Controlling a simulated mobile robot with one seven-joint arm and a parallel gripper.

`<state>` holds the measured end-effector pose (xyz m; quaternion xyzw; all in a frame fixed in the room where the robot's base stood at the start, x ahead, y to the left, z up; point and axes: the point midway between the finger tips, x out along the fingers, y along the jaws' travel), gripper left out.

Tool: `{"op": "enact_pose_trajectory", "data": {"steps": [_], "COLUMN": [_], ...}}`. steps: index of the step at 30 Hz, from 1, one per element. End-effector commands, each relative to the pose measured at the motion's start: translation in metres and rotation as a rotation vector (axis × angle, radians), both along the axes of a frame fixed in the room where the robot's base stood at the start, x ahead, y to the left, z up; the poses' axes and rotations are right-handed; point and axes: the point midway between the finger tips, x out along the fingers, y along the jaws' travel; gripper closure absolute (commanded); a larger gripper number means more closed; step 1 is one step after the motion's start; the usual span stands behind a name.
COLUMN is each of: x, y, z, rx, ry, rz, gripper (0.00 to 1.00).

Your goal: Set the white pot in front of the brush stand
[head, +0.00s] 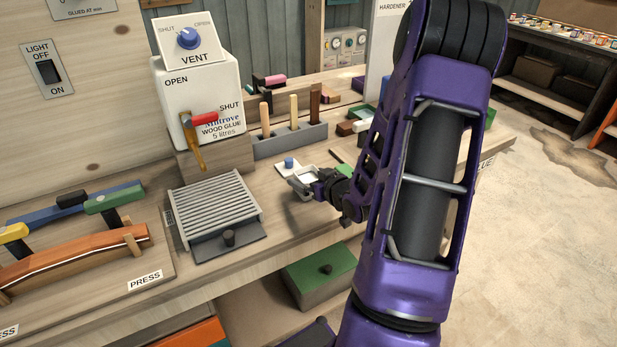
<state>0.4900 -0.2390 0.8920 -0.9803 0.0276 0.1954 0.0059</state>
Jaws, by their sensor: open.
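A small white pot (308,175) is on the bench in the middle of the head view, partly hidden by my gripper. My gripper (302,186) is open, low over the bench, with its fingers at the pot. I cannot tell whether they touch it. The brush stand (290,141) is a long grey block behind the pot. Several upright handles in tan and dark brown stand in it. My purple arm covers the right part of the bench.
A white pad with a blue knob (289,162) lies just behind the pot. A grey slatted rack (215,208) is to the left. The white glue container (198,100) with a red-handled tap stands behind it. The bench's front edge is close to my gripper.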

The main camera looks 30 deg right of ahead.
Motion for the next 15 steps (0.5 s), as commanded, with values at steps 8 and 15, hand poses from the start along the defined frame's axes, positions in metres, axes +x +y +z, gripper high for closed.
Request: {"op": "enact_pose_trajectory", "data": {"steps": [8, 15], "x": [-0.056, -0.093], "y": [0.002, 0.004], "z": [0.025, 0.04], "rx": [-0.002, -0.001], "ry": [0.001, 0.0], "rz": [-0.005, -0.003], "gripper": [0.0, 0.0]}}
